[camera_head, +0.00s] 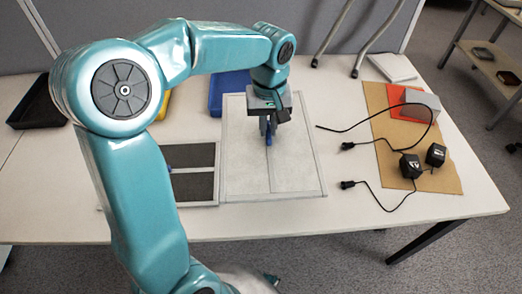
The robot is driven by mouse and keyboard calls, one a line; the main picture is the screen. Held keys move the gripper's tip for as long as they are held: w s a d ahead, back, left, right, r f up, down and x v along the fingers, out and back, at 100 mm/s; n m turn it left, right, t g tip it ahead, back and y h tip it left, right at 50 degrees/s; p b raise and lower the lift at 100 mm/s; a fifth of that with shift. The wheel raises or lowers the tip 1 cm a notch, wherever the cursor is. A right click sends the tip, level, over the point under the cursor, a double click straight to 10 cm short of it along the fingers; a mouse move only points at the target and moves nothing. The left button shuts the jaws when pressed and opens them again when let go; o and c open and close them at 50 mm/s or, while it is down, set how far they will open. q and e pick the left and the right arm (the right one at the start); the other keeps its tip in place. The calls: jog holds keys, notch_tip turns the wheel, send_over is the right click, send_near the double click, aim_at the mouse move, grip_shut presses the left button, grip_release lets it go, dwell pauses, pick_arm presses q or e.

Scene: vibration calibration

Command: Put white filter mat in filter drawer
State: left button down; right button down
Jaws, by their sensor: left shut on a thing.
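A large white framed panel (298,150), which looks like the white filter mat, lies flat on the table in the middle. I cannot tell for sure which frame is the filter drawer. My right gripper is not in view.
A blue tray (218,92) stands behind the white panel, and a black tray (38,108) is at the far left. Black adapters (410,166) with cables and an orange-grey object (408,103) are on brown cardboard (440,182) at right. The front right table is clear.

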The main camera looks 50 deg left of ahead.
pick_arm(q)
notch_tip(320, 180, down, 15)
jog(key=shift+r+b, duration=0.2)
jog(key=shift+b, duration=0.65)
jog(key=shift+f, duration=0.2)
jog(key=c, duration=1.1)
grip_release()
jog(key=shift+r, duration=0.1)
jog(key=shift+c, duration=0.2)
